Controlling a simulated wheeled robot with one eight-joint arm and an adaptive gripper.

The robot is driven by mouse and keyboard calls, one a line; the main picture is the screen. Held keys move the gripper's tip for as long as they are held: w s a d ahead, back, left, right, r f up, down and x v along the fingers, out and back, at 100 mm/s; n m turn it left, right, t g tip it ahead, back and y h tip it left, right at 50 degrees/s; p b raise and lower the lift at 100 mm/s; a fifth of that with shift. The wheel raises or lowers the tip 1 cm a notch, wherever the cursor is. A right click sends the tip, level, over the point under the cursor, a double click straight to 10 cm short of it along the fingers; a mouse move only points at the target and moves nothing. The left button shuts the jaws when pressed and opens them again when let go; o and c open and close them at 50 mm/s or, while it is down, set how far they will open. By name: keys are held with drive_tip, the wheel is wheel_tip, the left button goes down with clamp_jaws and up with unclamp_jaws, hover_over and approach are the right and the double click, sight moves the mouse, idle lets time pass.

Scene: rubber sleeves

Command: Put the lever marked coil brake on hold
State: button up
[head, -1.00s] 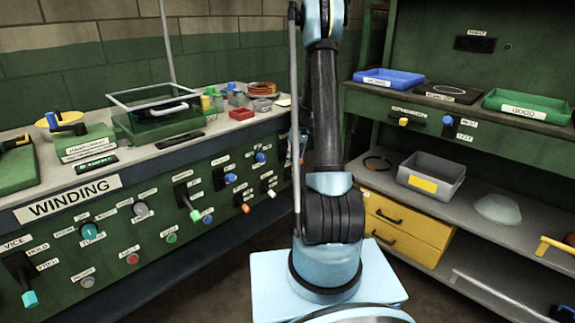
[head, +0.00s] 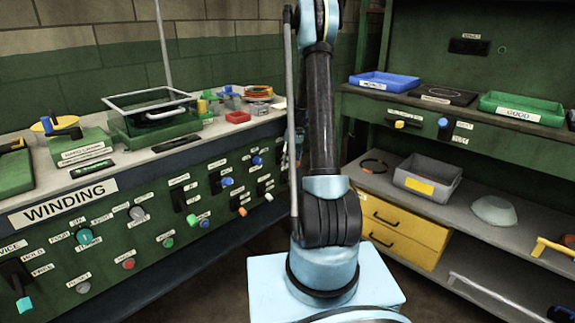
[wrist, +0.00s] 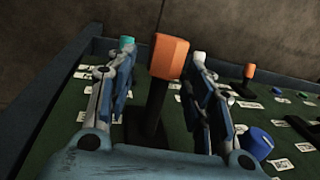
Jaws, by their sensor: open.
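A lever with an orange grip (wrist: 168,57) on a dark stem stands between the two spread fingers of my gripper (wrist: 164,66) in the wrist view. The fingers are open, with a visible gap on both sides of the stem. The labels around it are too small and blurred to read, so I cannot tell whether it is the coil brake lever. In the head view my gripper is mostly hidden behind my arm, near the right end of the winding panel (head: 110,232). An orange-tipped control (head: 242,212) shows low on that panel.
A second orange lever (wrist: 249,72) and a blue knob (wrist: 257,141) stand to the right in the wrist view. Several other knobs and levers crowd the panel, including a teal-tipped lever (head: 24,304). A shelf with a grey bin (head: 428,178) is at the right.

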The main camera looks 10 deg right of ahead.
wheel_tip(320, 180, up, 7)
drive_tip(key=w+d, duration=0.1)
idle(0.3)
drive_tip(key=shift+w, duration=0.15)
